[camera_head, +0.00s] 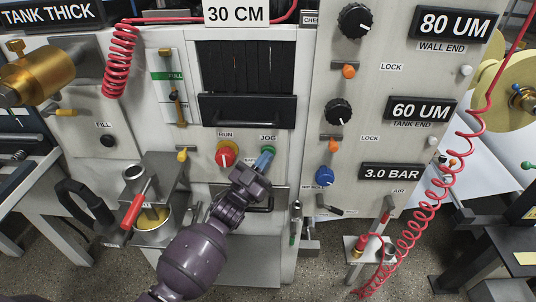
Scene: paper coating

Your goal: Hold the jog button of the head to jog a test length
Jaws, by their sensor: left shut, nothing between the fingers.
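The JOG button (269,150) is a small green button under the JOG label, on the white front panel of the head. My left gripper (263,162) is shut and empty, at the end of my purple arm coming up from the bottom. Its blue-grey fingertips overlap the lower part of the button, so only its green upper edge shows. I cannot tell whether the tips press it or only sit close in front. My right gripper is not in view.
A dark handle (248,109) sits above, under the slatted window. A blue air knob (324,177) is to the right. A metal cup (152,222) and red-handled tool (139,204) are at left.

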